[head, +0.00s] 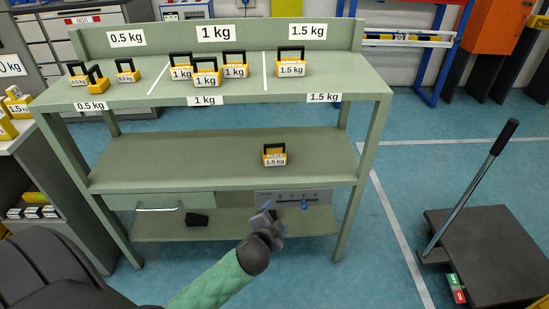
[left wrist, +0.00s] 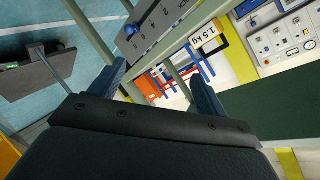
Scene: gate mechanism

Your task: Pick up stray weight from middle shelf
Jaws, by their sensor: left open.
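The stray weight (head: 275,157) is a yellow and white block with a black handle, labelled 1.5 kg. It stands upright on the middle shelf (head: 200,158) of the green rack, right of centre. My left gripper (head: 272,222) is open and empty, in front of the rack and lower in the picture than the weight, apart from it. In the left wrist view its two blue-grey fingers (left wrist: 158,88) are spread with nothing between them. My right gripper is not in view.
The top shelf (head: 225,90) holds several weights in 0.5, 1 and 1.5 kg sections. A black platform with a lever (head: 490,245) stands right. Floor between is clear.

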